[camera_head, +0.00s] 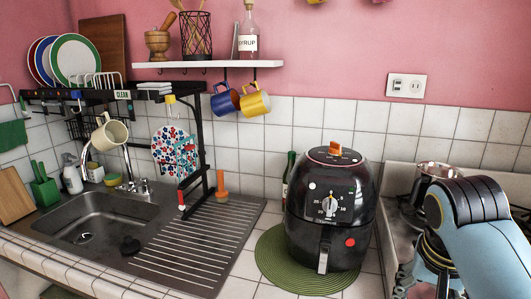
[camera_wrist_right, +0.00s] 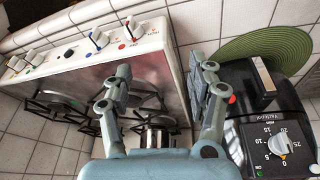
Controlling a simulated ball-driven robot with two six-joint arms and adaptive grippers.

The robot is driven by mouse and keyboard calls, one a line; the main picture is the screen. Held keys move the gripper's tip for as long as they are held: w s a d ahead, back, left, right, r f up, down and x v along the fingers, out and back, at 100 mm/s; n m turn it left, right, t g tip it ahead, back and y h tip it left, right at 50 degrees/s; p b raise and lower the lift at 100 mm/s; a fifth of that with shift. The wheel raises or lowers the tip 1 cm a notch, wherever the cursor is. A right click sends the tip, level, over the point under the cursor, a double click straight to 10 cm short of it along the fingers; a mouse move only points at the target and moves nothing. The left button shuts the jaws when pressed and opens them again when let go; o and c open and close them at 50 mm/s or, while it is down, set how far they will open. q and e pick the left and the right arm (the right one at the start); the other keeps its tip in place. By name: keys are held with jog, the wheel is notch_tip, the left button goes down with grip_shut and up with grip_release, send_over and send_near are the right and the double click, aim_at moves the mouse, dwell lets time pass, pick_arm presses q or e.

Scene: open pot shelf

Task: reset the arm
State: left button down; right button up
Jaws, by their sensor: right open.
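My right arm (camera_head: 485,235) comes in at the lower right of the head view, light blue with a dark cover. My right gripper (camera_wrist_right: 160,80) is open in the wrist view, its two grey fingers spread wide with nothing between their tips. In the head view only part of the right gripper (camera_head: 427,284) shows, low at the bottom edge, beside the air fryer and in front of the stove. My left arm and gripper are not in view.
A black air fryer (camera_head: 328,225) stands on a green round mat (camera_head: 270,262); the fryer (camera_wrist_right: 275,140) is close to the right finger. A metal pot (camera_wrist_right: 157,132) sits on the stove (camera_wrist_right: 150,40). The drainboard (camera_head: 205,235) left of the mat is clear.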

jog(key=s+n+y, duration=0.1)
jog(key=s+n, duration=0.6)
jog(key=s, duration=1.3)
jog(key=s+d+f+b, duration=0.2)
jog(key=f+b, duration=0.5)
jog(key=f, duration=1.4)
jog(key=s+d+f+b, duration=0.15)
jog(key=f+b, duration=0.55)
jog(key=f, duration=1.3)
jog(key=s+f+g+b, duration=0.1)
jog(key=s+f+b, duration=0.4)
jog(key=s+f, duration=0.3)
jog(key=s+f+b, duration=0.5)
jog(key=s+f, duration=0.4)
jog(key=f, duration=0.8)
jog(key=shift+s+d+f+m+g, duration=0.15)
jog(key=shift+s+d+m+g, duration=0.15)
jog(key=shift+d+g, duration=0.15)
